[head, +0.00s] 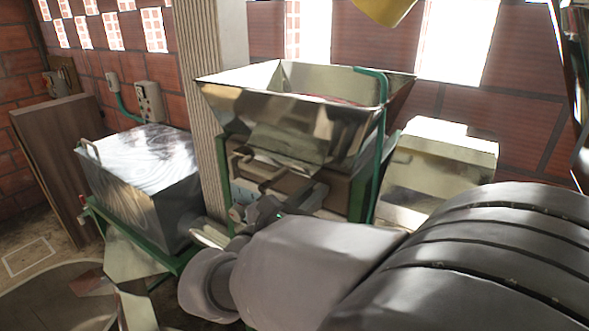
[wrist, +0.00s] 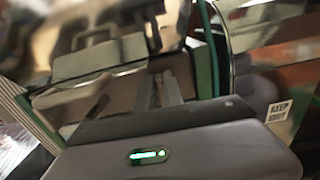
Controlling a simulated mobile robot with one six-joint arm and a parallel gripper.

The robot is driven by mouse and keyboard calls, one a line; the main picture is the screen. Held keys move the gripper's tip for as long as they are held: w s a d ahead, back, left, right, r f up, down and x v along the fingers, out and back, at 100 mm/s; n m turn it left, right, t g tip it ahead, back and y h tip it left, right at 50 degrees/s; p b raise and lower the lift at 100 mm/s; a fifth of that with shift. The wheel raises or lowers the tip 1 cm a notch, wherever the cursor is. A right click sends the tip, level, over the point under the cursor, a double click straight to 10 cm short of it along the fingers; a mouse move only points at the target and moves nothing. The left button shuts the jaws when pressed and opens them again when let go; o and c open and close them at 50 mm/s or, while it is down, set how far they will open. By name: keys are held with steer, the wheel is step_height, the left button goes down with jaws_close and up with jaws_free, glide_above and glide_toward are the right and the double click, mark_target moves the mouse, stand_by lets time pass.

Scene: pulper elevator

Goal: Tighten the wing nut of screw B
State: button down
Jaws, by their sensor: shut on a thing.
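My gripper (head: 268,210) is at the front of the pulper, below its shiny metal hopper (head: 285,125). In the wrist view its two dark fingers (wrist: 158,90) point at the pulper's front and are close together, shut on a small part. That part sits where the wing nut of screw B would be, but the fingers hide it and the picture is blurred. I cannot make out the nut's wings or the screw's thread. A brown-grey bracket with a handle (head: 275,178) is just above and behind the gripper.
A metal box (head: 140,190) on a green frame stands to the left, beside a ribbed column (head: 195,90). A pale metal housing (head: 440,165) is at the right. A green pipe (head: 380,130) runs down the hopper's right side. A "KEEP SHUT" label (wrist: 279,112) shows in the wrist view.

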steer(key=c, duration=1.5)
jaws_free()
steer(key=shift+f, duration=0.2)
steer(key=shift+o, duration=0.2)
steer(key=v, duration=1.7)
steer(key=shift+s+a, duration=0.15)
steer(key=shift+s, duration=0.1)
